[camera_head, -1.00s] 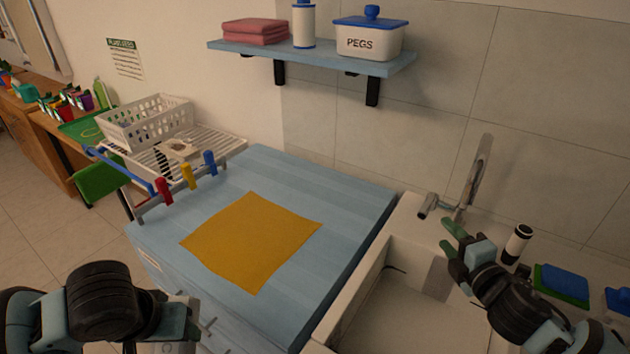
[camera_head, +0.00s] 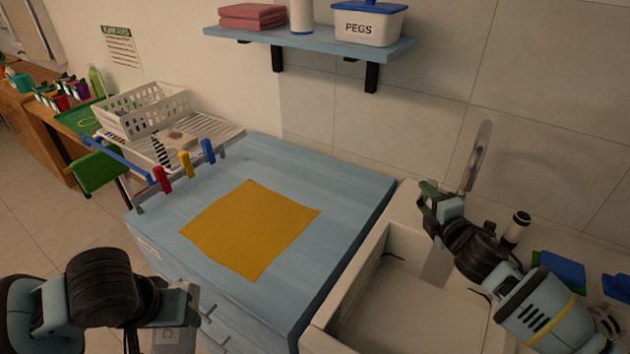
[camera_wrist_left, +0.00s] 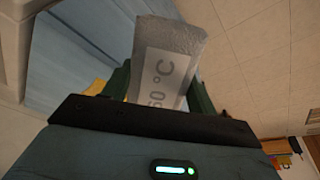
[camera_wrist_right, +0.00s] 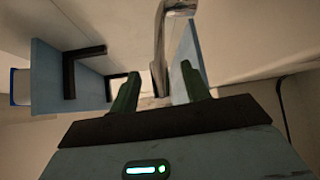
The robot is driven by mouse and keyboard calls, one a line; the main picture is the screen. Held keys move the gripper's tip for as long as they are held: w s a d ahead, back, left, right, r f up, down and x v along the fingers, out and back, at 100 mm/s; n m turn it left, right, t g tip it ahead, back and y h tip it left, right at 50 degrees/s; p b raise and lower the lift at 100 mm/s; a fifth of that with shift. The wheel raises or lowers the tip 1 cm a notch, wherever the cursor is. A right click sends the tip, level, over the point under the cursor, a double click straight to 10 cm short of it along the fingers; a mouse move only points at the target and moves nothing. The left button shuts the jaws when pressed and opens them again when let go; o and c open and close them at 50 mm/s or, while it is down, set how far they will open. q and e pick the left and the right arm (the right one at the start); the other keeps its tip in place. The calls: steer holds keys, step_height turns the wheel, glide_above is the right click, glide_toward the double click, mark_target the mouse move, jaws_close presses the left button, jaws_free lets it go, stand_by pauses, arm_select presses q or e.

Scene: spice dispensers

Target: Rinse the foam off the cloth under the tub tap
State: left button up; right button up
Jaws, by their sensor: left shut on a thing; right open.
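My left gripper (camera_head: 182,312) is at the lower left, before the counter front. It is shut on a grey-white speckled piece (camera_wrist_left: 172,50) with a pale "60 °C" label, which looks like a folded cloth. I cannot tell whether the speckle is foam. My right gripper (camera_head: 431,196) is open at the metal tap (camera_head: 477,158) behind the tub (camera_head: 400,310), and hides the spout. In the right wrist view the tap (camera_wrist_right: 163,40) shows ahead, between the fingers; contact cannot be told. The tub's visible floor looks empty.
A yellow cloth (camera_head: 250,230) lies flat on the blue counter (camera_head: 340,190) left of the tub. A rack with coloured pegs (camera_head: 186,165) and a white basket (camera_head: 142,110) stand beyond.

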mark_target(420, 193)
steer(key=shift+w+a+f, duration=0.1)
steer(key=shift+w+a, duration=0.05)
steer(key=shift+w, duration=0.65)
steer(key=shift+w+a+f, duration=0.1)
steer(key=shift+w, duration=0.65)
steer(key=shift+c, duration=0.5)
jaws_close()
